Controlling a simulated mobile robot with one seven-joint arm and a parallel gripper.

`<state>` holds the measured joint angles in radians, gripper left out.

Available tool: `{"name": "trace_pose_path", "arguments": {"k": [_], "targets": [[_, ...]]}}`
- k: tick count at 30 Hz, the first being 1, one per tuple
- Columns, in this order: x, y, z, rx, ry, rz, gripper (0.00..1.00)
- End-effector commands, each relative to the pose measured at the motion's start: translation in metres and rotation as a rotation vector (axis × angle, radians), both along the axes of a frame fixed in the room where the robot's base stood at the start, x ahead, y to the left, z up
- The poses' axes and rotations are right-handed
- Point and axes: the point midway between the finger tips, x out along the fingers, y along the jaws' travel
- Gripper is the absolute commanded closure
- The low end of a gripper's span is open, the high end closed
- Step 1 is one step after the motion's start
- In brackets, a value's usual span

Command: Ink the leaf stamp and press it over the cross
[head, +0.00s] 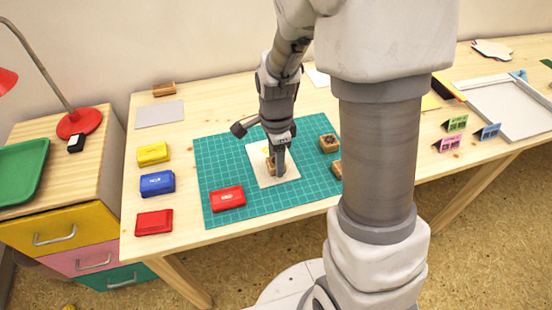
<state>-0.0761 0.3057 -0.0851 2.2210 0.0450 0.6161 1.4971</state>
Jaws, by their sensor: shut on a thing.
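My gripper (279,172) points down over the white card (289,175) on the green cutting mat. It is shut on a small wooden stamp (271,169), which is partly hidden by the fingers. The stamp is at or just above the card; I cannot tell whether it touches. Its motif is not visible, so I cannot tell if it is the leaf. A small yellowish patch shows on the card beside the gripper. No cross is discernible. Inkpads are yellow (154,154), blue (157,184) and red (154,222), with another red one (227,198) on the mat.
One wooden stamp (329,143) stands on the green mat (220,160) right of the card; another (337,169) is partly hidden by my arm. A grey sheet (160,114) and wooden block (164,90) lie at back left. A white tray (512,108) and small folded cards (450,143) are at right.

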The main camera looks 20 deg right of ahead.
Motion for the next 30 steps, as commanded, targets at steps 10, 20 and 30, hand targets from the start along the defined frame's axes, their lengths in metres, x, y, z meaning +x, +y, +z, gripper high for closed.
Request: {"name": "trace_pose_path", "arguments": {"k": [10, 20, 30], "targets": [[-0.0002, 0.0, -0.0049, 0.0, 0.001, 0.0, 0.89], [-0.0002, 0.0, -0.0089, 0.0, 0.001, 0.0, 0.89], [-0.0002, 0.0, -0.0098, 0.0, 0.001, 0.0, 0.89]]}}
